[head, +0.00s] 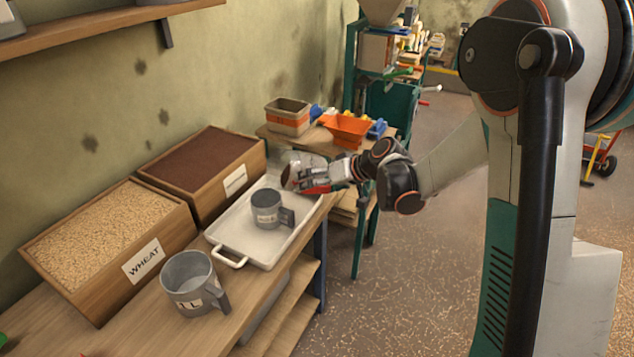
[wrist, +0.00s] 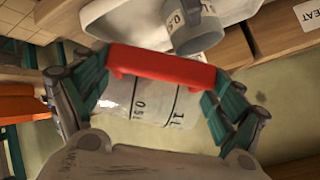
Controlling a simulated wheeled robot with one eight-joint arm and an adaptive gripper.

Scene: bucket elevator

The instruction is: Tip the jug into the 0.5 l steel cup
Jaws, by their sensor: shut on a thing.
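The 0.5 l steel cup (head: 263,207) is a small grey mug standing upright on the white tray, its handle to the right. In the wrist view the cup (wrist: 196,28) shows at the top, with part of its label readable. The jug (head: 293,163) is pale and see-through, held above the far end of the tray, apart from the cup. In the wrist view the jug (wrist: 150,103) shows dark volume marks and a red handle (wrist: 160,66). My gripper (head: 322,180) is shut on the handle. I cannot tell the jug's fill or exact tilt.
The white tray (head: 236,236) lies on a wooden bench. A larger 1 L steel cup (head: 190,280) stands at the front. A wheat box (head: 148,262) and a box of dark brown grain (head: 235,180) line the wall. An orange hopper (head: 347,128) sits on the table behind.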

